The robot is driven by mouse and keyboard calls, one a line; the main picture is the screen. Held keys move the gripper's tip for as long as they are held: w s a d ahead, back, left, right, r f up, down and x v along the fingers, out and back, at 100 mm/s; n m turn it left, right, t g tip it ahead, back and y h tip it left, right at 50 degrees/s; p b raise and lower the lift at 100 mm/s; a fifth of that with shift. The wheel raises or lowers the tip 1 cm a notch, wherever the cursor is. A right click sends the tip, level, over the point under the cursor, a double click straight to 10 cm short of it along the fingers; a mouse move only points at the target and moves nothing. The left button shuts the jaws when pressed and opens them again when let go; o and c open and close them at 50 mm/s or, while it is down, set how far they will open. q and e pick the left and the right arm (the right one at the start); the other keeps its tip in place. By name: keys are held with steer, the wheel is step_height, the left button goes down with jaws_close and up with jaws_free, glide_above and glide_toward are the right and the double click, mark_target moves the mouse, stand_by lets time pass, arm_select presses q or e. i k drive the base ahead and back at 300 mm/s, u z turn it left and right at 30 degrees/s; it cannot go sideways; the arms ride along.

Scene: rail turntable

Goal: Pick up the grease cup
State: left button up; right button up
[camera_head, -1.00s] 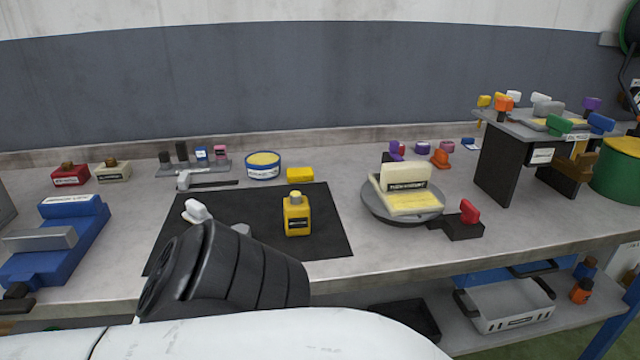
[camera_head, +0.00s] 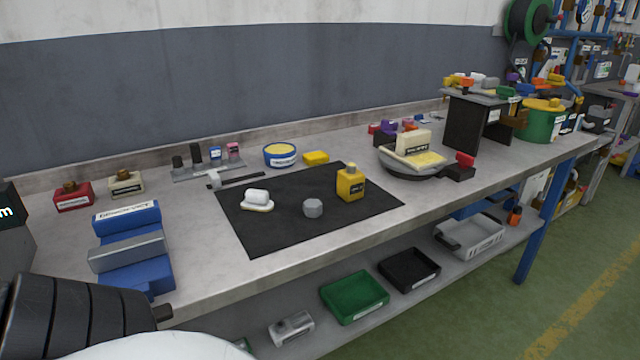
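No label reading grease cup is legible. A small grey faceted cup-like piece (camera_head: 313,207) sits on the black mat (camera_head: 275,231), and a round blue tin (camera_head: 281,156) with a yellow top stands behind the mat. I cannot tell for certain which is the grease cup. A yellow bottle (camera_head: 350,184) stands upright on the mat, and a white piece on a pale base (camera_head: 257,200) lies at its left. A black ribbed part of my arm fills the lower left corner, apart from these objects. Neither gripper's fingers show.
A blue vise (camera_head: 128,235) stands at the bench's left front. A round turntable (camera_head: 417,167) bears cream blocks, with a dark raised stand (camera_head: 476,120) beyond. Bins, including a green one (camera_head: 354,297), sit on the lower shelf. The mat's front area is clear.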

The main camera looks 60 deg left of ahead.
mark_target(350, 185)
steer(key=u, duration=1.35)
steer(key=i, duration=0.1)
steer(key=u, duration=0.1)
